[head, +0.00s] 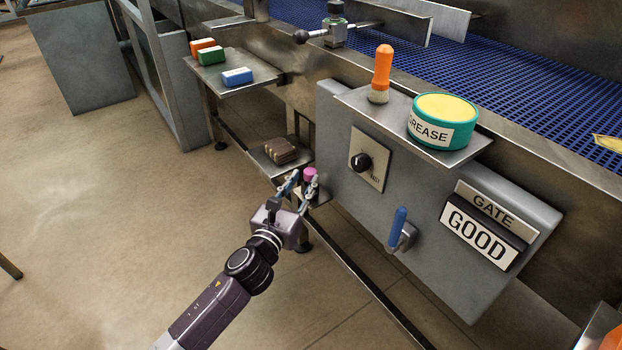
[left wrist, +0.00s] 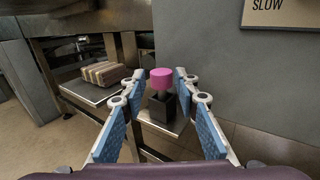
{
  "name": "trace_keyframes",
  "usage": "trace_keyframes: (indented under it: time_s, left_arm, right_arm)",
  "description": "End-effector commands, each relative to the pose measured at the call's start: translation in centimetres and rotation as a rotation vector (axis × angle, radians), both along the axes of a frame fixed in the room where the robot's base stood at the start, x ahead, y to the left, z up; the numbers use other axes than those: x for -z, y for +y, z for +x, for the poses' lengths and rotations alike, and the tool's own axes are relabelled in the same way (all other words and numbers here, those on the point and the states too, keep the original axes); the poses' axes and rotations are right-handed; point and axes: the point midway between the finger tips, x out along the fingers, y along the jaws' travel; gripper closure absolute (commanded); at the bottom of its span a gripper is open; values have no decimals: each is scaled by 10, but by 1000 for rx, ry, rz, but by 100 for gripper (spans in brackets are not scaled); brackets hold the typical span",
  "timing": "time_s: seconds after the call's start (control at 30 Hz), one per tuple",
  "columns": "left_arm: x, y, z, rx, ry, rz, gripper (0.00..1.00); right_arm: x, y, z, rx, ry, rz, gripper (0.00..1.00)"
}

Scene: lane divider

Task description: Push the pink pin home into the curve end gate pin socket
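The pink pin (head: 310,174) has a round pink head, which also shows in the left wrist view (left wrist: 162,77). Below the head a short stretch of stem shows above a dark block (left wrist: 162,106), which looks like the socket. The pin stands upright in it, with the head clear of the block's top. The block sits on a small metal shelf (left wrist: 174,127). My left gripper (head: 304,178) is open, its blue-padded fingers on either side of the pin's line with gaps at both sides. Whether the tips reach past the head is hard to tell. My right gripper is not in view.
A brown striped block (head: 281,150) lies on a low shelf to the left. The grey panel (head: 335,110) stands close on the right, with a black knob (head: 361,162) and a blue-handled lever (head: 398,228).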

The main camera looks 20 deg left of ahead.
Motion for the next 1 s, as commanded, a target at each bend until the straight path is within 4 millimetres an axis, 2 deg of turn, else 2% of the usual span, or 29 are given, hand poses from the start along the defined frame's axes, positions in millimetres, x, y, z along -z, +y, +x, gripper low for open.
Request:
trace_keyframes:
  time_s: [0.23, 0.4, 0.67, 0.77, 0.93, 1.0]
  left_arm:
    - [12, -4, 30, -1, -1, -4, 71]
    - [10, -5, 47, 0, -1, -3, 71]
    - [10, -5, 49, 0, 1, -3, 71]
    - [10, -5, 49, 0, 1, -3, 79]
    - [10, -5, 49, 0, 1, -3, 98]
    - [10, -5, 49, 0, 1, -3, 100]
  right_arm:
    - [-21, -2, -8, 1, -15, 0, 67]
    - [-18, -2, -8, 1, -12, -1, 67]
    - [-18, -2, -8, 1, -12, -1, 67]
    - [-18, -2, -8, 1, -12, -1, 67]
    - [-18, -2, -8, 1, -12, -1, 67]
    - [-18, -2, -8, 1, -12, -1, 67]
